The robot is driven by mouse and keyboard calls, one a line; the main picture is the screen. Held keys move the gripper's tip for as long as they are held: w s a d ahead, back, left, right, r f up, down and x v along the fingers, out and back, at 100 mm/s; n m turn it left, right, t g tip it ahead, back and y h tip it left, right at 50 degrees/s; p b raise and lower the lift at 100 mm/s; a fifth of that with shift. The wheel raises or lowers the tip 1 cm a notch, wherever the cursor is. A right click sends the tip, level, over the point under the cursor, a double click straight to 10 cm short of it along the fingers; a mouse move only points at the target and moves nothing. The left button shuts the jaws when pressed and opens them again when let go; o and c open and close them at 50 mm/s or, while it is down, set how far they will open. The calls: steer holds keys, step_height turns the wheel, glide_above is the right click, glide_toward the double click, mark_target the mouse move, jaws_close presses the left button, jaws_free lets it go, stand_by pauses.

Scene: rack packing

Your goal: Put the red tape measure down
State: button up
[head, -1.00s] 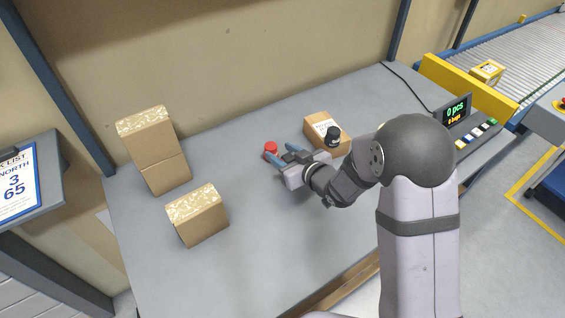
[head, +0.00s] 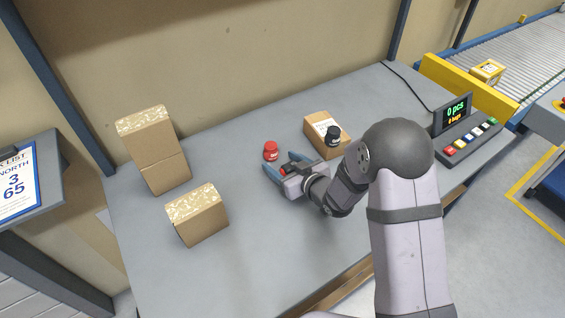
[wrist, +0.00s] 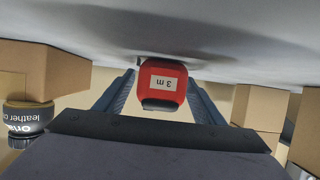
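The red tape measure (wrist: 160,80) is in the middle of the wrist view, its "3 m" label upside down. My gripper (wrist: 162,82) has one blue-grey finger on each side of it, the tips close against its sides, and looks shut on it. In the head view my gripper (head: 279,166) is low over the middle of the table, with a little red of the tape measure (head: 284,171) showing between the fingers. The tape measure is close to the grey tabletop (head: 270,235); I cannot tell whether it touches.
A small carton (head: 200,218) and a tall carton stack (head: 155,155) stand left. The table front is clear.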

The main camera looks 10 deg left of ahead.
steer(key=shift+r, duration=0.15)
steer(key=shift+d+r, duration=0.1)
steer(key=v, duration=1.2)
steer(key=shift+b, duration=0.3)
